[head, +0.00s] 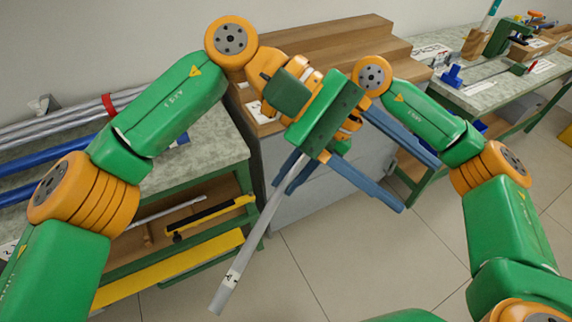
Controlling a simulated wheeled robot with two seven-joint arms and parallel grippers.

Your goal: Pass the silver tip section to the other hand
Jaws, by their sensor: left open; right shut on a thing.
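The silver tip section (258,229) is a slim grey rod with a pale label near its lower end. It hangs tilted in the air, its lower end toward the bottom left. My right gripper (290,178), further to the left, is shut on its upper part with blue fingers. My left gripper (421,188) is open and empty, with its two blue fingers spread toward the lower right, away from the rod. Its green body crosses in front of my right gripper and hides most of it and the rod's top end.
A left bench (205,160) carries silver and blue rods, with a shelf below. A wooden stepped rack (330,42) stands on a grey cabinet behind my grippers. Another bench (490,95) at the back right holds tools and boxes. The floor (370,265) in front is clear.

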